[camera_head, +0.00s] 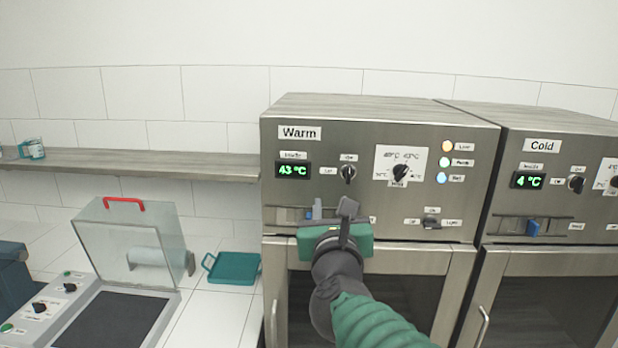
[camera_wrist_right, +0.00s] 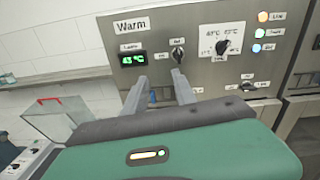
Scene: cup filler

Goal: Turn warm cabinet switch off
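The warm cabinet (camera_head: 345,118) stands in front of me, labelled "Warm". Its display (camera_head: 293,171) is lit green at 43 °C. A black knob (camera_head: 348,173) sits right of the display; it also shows in the wrist view (camera_wrist_right: 177,56). Below the display is a slider strip with a blue slider (camera_wrist_right: 152,97), seen between my fingers in the wrist view and mostly hidden in the head view. My right gripper (camera_head: 332,208) is open and empty at the lower left of this panel, fingers pointing at it. Contact is unclear. My left gripper is not in view.
The panel also has a temperature dial (camera_head: 400,173), lit indicator lamps (camera_head: 446,162) and a lower switch (camera_head: 431,222). The cold cabinet (camera_head: 545,130) stands close on the right. A shelf (camera_head: 150,163), a teal tray (camera_head: 233,268) and a clear-lidded machine (camera_head: 130,235) are at left.

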